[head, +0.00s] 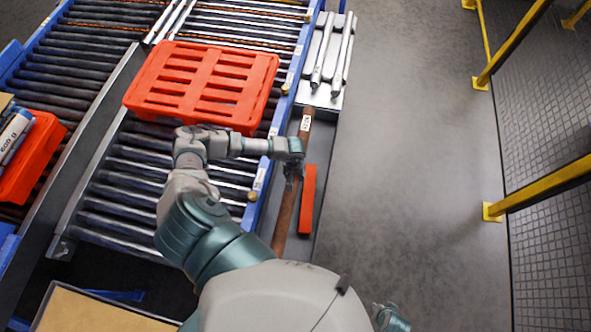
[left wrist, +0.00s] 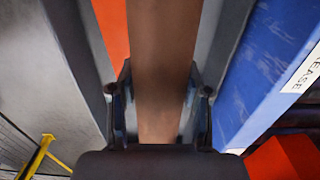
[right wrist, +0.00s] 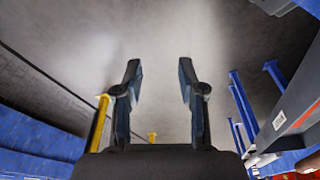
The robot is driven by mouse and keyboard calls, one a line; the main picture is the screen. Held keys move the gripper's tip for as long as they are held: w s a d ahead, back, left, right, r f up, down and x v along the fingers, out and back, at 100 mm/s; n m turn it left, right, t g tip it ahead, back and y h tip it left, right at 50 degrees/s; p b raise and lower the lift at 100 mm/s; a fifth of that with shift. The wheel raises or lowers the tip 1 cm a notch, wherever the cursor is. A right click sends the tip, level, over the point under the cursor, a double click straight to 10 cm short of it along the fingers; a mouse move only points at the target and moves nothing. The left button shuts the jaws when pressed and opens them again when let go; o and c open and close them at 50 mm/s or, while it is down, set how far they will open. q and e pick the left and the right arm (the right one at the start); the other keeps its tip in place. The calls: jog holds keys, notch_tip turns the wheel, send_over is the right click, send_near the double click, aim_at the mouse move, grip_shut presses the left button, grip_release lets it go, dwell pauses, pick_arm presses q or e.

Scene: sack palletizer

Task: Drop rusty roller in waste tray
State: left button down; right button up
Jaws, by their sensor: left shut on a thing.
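The rusty roller (head: 284,219) is a long brown bar with a white label near its far end. It lies lengthwise along the right side of the conveyor. My left gripper (head: 292,176) is shut on its middle. In the left wrist view the roller (left wrist: 160,60) runs between the two fingers (left wrist: 158,100). A dark grey tray-like surface (head: 323,150) lies below and beside the roller; I cannot tell whether the roller touches it, nor for certain that it is the waste tray. My right gripper (right wrist: 160,85) is open and empty over bare floor.
An orange-red bar (head: 307,200) lies right of the roller. Several silver rollers (head: 333,50) lie in a light grey tray farther along. A red pallet (head: 205,84) sits on the roller conveyor. Yellow guard posts (head: 540,185) stand at right, with clear floor (head: 420,150) between.

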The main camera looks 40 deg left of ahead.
pick_arm(q)
notch_tip(320, 180, down, 4)
jog(key=shift+a+r+b, duration=0.15)
jog(key=shift+b, duration=0.95)
jog(key=shift+d+f+b, duration=0.2)
jog(key=shift+f+b, duration=0.2)
jog(key=shift+f, duration=0.45)
jog(key=shift+a+f, duration=0.1)
jog(key=shift+a, duration=0.1)
pick_arm(e)
notch_tip(320, 180, up, 8)
jog(key=w+t, duration=0.1)
jog(key=shift+w+a+r+t, duration=0.2)
jog(key=shift+w+a+t, duration=0.1)
jog(key=shift+a+t, duration=0.15)
pick_arm(q)
jog(key=shift+c, duration=2.2)
grip_release()
jog(key=shift+d, duration=0.15)
pick_arm(e)
jog(key=shift+d, duration=0.15)
